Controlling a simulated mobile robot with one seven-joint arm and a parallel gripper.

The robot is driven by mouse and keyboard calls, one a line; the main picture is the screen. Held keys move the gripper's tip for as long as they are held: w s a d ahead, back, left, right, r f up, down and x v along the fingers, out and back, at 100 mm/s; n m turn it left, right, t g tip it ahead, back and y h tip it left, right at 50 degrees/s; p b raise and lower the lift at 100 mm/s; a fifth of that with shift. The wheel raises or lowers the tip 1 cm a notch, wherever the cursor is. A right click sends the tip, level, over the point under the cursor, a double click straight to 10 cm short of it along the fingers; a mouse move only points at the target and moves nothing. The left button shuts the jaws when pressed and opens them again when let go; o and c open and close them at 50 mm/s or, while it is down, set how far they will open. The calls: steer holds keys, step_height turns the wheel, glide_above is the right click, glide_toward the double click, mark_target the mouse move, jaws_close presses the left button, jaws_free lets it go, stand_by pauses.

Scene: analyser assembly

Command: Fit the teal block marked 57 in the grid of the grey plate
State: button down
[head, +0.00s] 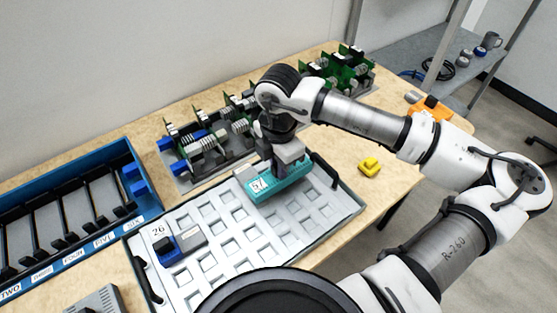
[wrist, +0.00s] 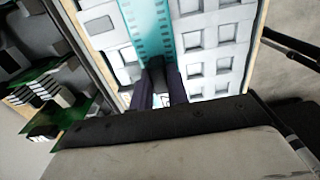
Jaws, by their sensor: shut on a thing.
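The teal block marked 57 (head: 281,187) is at the upper part of the grey plate (head: 216,270) in the head view, over its grid of square pockets. My gripper (head: 284,164) is shut on the block from above. In the wrist view the teal block (wrist: 146,28) runs away from the dark fingers (wrist: 161,92), with plate pockets on both sides. The fingers hide the block's near end there. I cannot tell whether the block's underside touches the plate or is held just above it.
A block marked 26 (head: 178,246) sits at the plate's left. Circuit boards (head: 208,143) stand behind the plate. A yellow piece (head: 369,166) lies to its right. A blue rack (head: 75,216) is at left, and an orange tool (head: 428,106) lies at the far right.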

steer(key=shift+f+b, duration=1.35)
steer(key=shift+f+b, duration=0.35)
steer(key=shift+b, duration=0.05)
steer(key=c, duration=1.3)
jaws_free()
steer(key=c, duration=0.3)
steer(key=shift+c, duration=0.2)
steer(key=shift+r+b, duration=0.15)
steer(key=shift+b, duration=0.2)
steer(key=shift+r+p, duration=0.4)
steer(key=shift+r, duration=1.5)
steer(key=shift+r+p, duration=1.25)
steer(key=shift+r, duration=2.2)
